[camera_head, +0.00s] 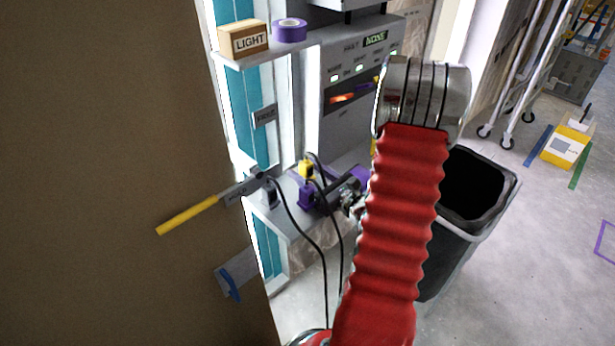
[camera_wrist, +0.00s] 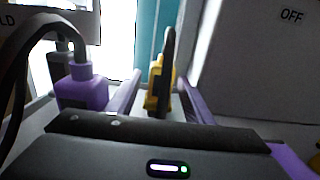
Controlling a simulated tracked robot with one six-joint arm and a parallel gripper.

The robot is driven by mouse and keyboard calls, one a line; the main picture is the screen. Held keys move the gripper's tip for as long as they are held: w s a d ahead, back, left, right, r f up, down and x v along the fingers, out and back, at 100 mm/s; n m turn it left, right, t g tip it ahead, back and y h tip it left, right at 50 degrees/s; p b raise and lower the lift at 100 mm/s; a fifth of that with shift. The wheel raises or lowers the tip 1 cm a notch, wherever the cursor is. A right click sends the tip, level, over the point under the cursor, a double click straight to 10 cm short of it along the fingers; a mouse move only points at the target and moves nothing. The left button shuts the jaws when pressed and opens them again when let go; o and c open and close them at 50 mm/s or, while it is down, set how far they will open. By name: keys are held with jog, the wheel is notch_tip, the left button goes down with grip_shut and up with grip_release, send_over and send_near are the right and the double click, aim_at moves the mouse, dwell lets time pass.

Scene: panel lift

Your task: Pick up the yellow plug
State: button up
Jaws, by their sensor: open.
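The yellow plug (camera_head: 305,169) with a black cable stands on the grey shelf beside the purple plug (camera_head: 306,195). In the wrist view the yellow plug (camera_wrist: 153,88) shows between and beyond the two purple fingers of my gripper (camera_wrist: 158,92). The fingers are apart, with nothing held. The cable partly covers the plug. The purple plug (camera_wrist: 82,88) stands just left of the left finger. In the head view my gripper (camera_head: 322,188) is low over the shelf, to the right of the plugs. Whether a finger touches the yellow plug is unclear.
A grey plug (camera_head: 268,191) stands farther left on the shelf. Black cables hang over its front edge. A yellow-handled lever (camera_head: 187,215) sticks out from the brown panel (camera_head: 110,100). A black bin (camera_head: 478,190) stands to the right. An upper shelf holds a LIGHT box (camera_head: 243,40) and purple tape (camera_head: 289,30).

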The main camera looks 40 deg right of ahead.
jog(key=shift+c, duration=0.6)
grip_shut()
